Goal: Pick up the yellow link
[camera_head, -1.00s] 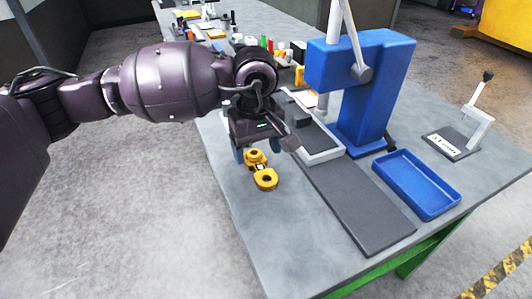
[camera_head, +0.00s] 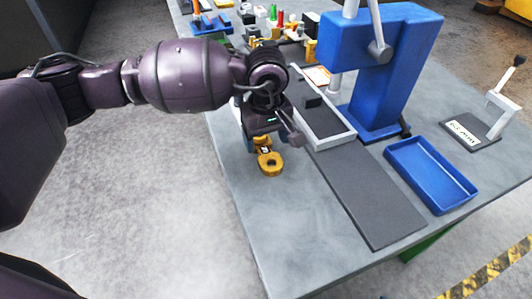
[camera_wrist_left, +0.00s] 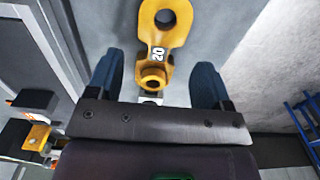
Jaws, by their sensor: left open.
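The yellow link (camera_head: 269,161) lies on the grey table (camera_head: 262,228) near its left edge. In the left wrist view the link (camera_wrist_left: 158,45) shows a large ring at the top, a white "20" mark and a smaller boss nearer my gripper. My left gripper (camera_head: 262,146) is above the link and covers part of it in the head view. In the left wrist view its two blue fingers (camera_wrist_left: 158,85) are apart, one on each side of the link's small end, with gaps between. I cannot tell the height left between fingers and link. My right gripper does not show.
A dark mat (camera_head: 370,205) and a blue tray (camera_head: 432,175) lie to the right. Several small parts stand at the back. The table's front left is clear.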

